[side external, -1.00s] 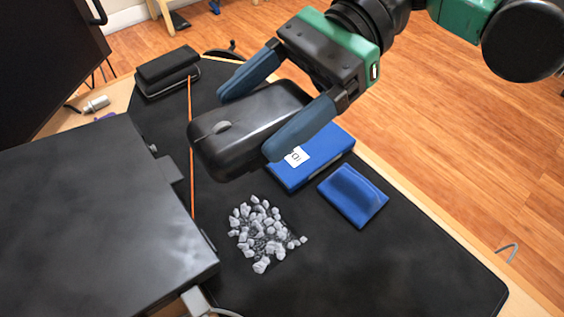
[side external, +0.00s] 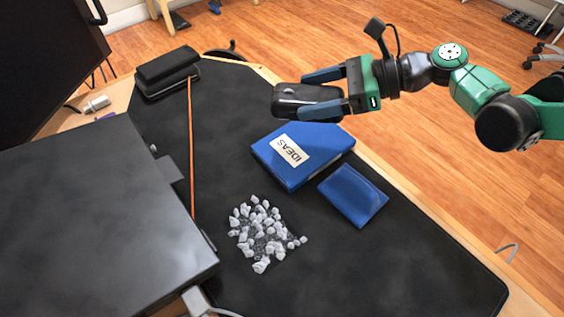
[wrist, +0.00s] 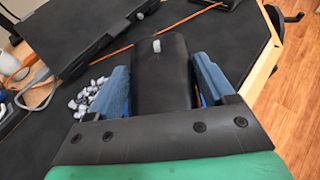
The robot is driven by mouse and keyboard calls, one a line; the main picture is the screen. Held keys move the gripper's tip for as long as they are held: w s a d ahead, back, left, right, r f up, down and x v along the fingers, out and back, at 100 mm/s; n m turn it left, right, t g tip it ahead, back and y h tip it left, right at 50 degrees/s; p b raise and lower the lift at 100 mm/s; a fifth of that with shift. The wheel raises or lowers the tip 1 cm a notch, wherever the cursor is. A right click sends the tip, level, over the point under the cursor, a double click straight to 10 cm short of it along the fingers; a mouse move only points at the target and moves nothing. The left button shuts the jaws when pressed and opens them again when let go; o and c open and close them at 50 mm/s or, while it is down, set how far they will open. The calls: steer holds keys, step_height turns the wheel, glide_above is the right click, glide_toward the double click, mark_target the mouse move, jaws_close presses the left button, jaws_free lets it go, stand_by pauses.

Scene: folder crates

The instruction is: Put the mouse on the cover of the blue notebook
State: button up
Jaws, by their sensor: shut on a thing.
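The black mouse (side external: 303,97) is held in the air between the blue fingers of my gripper (side external: 322,94), which is shut on it. In the side view the mouse appears just behind and above the far edge of the blue notebook (side external: 322,146), which lies flat with a white "IDEAS" label on its cover. In the wrist view the mouse (wrist: 161,75) fills the space between the two fingers (wrist: 160,88), its scroll wheel at the far end. Most of the notebook is hidden there by the mouse and fingers.
A smaller blue item (side external: 353,195) lies beside the notebook. Pale stones (side external: 262,235) lie in front of it. A dark box-like surface (side external: 95,215) fills the left. The black mat's (side external: 400,260) right front is clear.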

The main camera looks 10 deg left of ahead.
mark_target(310, 143)
steer(key=shift+f, duration=3.6)
steer(key=shift+f, duration=0.1)
steer(key=o, duration=1.2)
